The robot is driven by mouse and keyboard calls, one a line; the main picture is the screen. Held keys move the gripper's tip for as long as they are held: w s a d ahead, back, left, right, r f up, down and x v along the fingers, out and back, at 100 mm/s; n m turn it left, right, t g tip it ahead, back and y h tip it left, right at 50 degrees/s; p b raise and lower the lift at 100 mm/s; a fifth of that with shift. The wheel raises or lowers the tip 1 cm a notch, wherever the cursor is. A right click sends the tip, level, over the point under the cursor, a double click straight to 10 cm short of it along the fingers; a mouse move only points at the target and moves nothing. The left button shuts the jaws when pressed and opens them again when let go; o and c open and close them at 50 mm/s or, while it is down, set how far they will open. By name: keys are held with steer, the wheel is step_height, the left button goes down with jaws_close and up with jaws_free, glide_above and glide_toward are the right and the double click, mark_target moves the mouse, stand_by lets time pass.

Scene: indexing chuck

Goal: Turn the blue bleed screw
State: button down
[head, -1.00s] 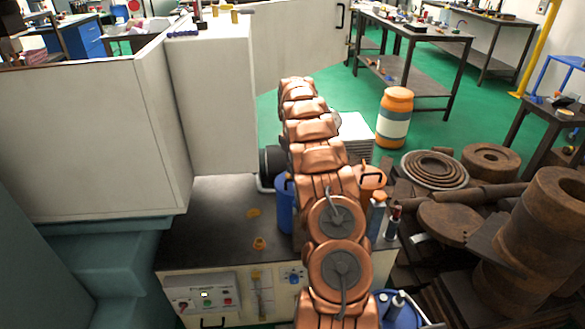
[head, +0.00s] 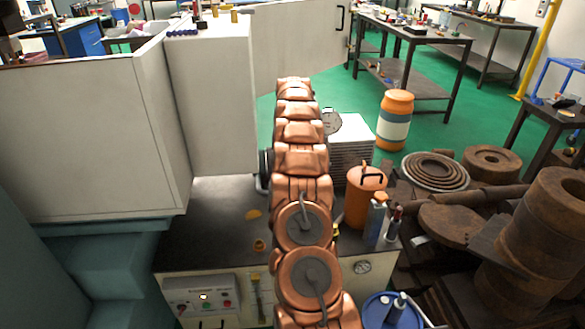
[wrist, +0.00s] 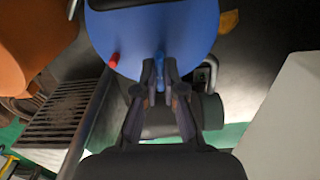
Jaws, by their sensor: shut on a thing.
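In the wrist view my gripper (wrist: 160,66) has its two dark fingertips close together on the blue bleed screw (wrist: 160,80). A narrow strip of the blue screw shows between the fingers. The screw sits at the lower edge of a round blue vessel (wrist: 180,35), with a small red knob (wrist: 114,59) to its left. Which way the screw is turned cannot be seen. In the head view my copper-coloured arm hides the gripper, the screw and the blue vessel.
An orange canister (head: 363,205) stands close to the right of my arm on the dark bench top (head: 205,235). Several bottles stand beside it. A tall pale cabinet (head: 212,100) is at the left. Rusty metal parts (head: 450,225) crowd the right.

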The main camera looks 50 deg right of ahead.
steer(key=shift+m, duration=0.7)
steer(key=c, duration=1.3)
jaws_free()
steer(key=shift+r, duration=3.7)
steer(key=shift+s+d, duration=0.1)
steer(key=shift+d, duration=0.05)
